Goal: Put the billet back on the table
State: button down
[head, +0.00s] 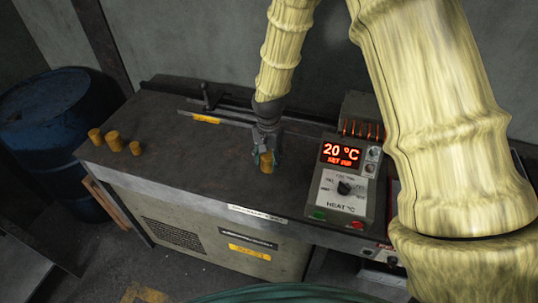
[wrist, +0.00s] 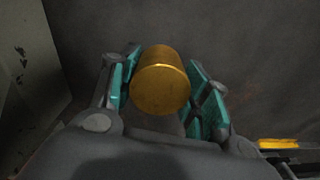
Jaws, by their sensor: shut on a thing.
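A brass-coloured cylindrical billet (head: 266,163) is between the fingers of my gripper (head: 265,158), over the dark table top (head: 185,145) near its right part. In the wrist view the billet (wrist: 161,82) sits between the two teal-padded fingers of my gripper (wrist: 165,90), which are shut on it. I cannot tell for sure whether the billet's underside touches the table. Several similar billets (head: 114,141) stand together at the left end of the table.
A heater control box (head: 345,185) reading 20 °C stands just right of my gripper. A rail with a yellow label (head: 206,119) runs along the table's back. A blue barrel (head: 55,110) stands at the left. The table's middle is clear.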

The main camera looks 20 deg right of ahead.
aim_at(269, 155)
jog(key=shift+f+p, duration=0.45)
jog(key=shift+f, duration=0.6)
jog(key=shift+f, duration=0.1)
jog(key=c, duration=0.7)
grip_release()
jog(key=shift+s, duration=0.1)
jog(key=shift+r+b, duration=2.1)
jog(key=shift+r, duration=4)
